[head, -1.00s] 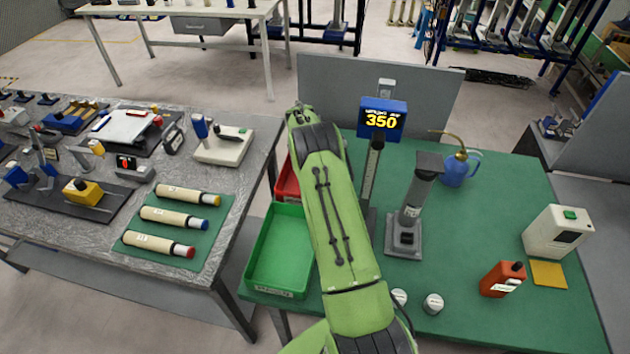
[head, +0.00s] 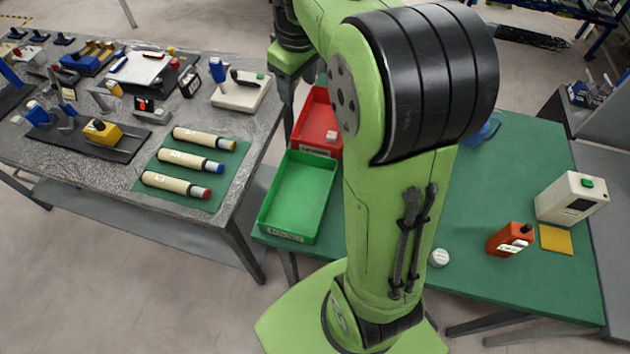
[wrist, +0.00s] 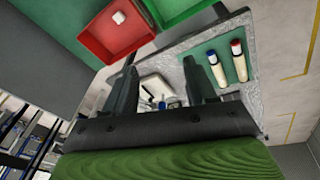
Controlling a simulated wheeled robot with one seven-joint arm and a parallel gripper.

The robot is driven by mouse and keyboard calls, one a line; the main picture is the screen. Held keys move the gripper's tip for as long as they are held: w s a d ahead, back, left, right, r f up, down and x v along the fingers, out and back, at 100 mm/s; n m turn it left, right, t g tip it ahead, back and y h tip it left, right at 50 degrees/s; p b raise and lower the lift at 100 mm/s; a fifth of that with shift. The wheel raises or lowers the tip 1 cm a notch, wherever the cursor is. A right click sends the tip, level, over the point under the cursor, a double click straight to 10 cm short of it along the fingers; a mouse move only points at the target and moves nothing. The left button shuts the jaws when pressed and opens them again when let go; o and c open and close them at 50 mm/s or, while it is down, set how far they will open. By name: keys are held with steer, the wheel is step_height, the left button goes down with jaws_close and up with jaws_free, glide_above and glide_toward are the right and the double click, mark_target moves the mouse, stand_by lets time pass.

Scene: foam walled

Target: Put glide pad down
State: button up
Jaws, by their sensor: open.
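A small white block, which looks like the glide pad (head: 331,136), lies in the red bin (head: 318,112). The wrist view also shows the white block (wrist: 118,17) inside the red bin (wrist: 92,40). My gripper (wrist: 163,82) is open, with nothing visible between its fingers. In the head view it hangs to the left of the red bin, partly hidden by my arm. It is apart from the block.
A green bin (head: 268,225) sits in front of the red bin. A grey table (head: 110,185) at left holds tubes on a green mat (head: 222,185) and tools. On the green bench (head: 500,180) stand an orange bottle (head: 510,240) and a white box (head: 571,198). My arm hides the bench's middle.

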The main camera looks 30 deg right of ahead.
steer(key=s+a+m+t, duration=0.1)
steer(key=s+a, duration=0.2)
steer(key=s, duration=0.3)
steer(key=s+a+f+m+t, duration=0.1)
steer(key=s+a, duration=0.2)
steer(key=s, duration=0.4)
steer(key=s+a+m+t, duration=0.1)
steer(key=s+a, duration=0.2)
steer(key=s, duration=0.4)
steer(key=shift+s+a+f+m+y, duration=0.2)
steer(key=shift+s+m+y, duration=0.05)
steer(key=shift+m+y, duration=0.15)
